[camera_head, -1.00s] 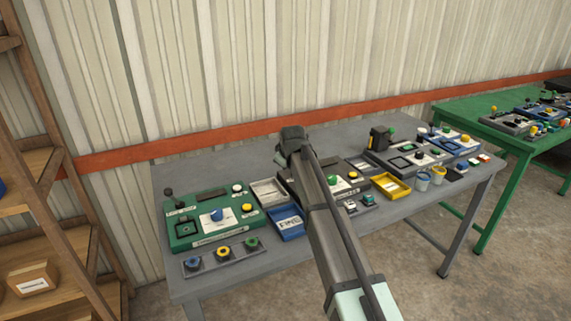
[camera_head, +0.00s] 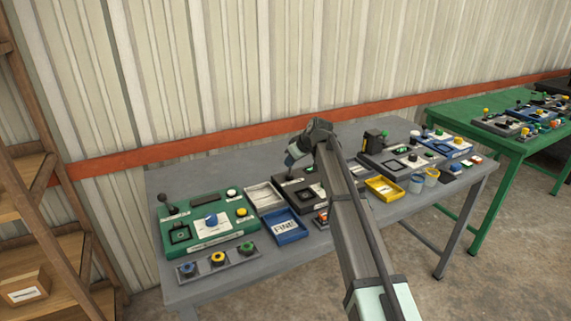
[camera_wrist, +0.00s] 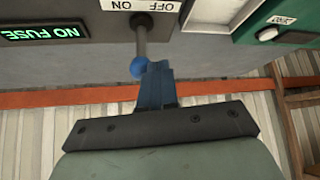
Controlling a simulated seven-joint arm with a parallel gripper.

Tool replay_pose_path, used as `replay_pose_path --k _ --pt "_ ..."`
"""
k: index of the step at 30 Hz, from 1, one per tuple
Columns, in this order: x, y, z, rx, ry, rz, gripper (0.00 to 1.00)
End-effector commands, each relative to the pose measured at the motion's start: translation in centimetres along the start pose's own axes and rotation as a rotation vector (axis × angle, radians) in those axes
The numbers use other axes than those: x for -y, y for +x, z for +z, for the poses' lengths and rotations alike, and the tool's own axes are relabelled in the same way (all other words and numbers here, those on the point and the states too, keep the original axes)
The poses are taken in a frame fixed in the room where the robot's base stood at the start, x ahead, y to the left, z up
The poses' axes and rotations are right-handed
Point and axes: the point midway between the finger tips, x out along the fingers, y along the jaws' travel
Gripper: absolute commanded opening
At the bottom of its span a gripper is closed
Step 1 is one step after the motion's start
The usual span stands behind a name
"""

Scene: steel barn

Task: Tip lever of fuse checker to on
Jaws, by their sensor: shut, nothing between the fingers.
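The fuse checker (camera_head: 293,186) is a dark box near the middle of the grey table, partly hidden by my arm in the head view. In the wrist view its panel (camera_wrist: 60,12) shows a lit green NO FUSE display (camera_wrist: 43,32) and a white ON/OFF label (camera_wrist: 142,5). Its lever has a grey stem and a blue ball knob (camera_wrist: 138,67), beside the label. My gripper (camera_wrist: 156,68) is shut and empty, its blue fingertips close against the knob's right side in the wrist view; contact is unclear. In the head view my gripper (camera_head: 292,162) is above the checker's rear.
A green device (camera_head: 205,220) with its own dark lever stands at left. A grey tray (camera_head: 264,196) and a blue tray (camera_head: 283,224) lie beside the checker. A yellow tray (camera_head: 383,190) and other devices are at right. A ribbed wall stands behind.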

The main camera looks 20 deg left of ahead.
Motion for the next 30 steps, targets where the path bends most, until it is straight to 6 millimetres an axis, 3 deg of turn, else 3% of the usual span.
replay_pose_path --k 12,30 --pt "-2.2 -0.3 0.6 -0.046 0.09 -0.116 0.0" --pt "-2.7 -0.4 0.8 -0.045 0.088 -0.114 0.0"
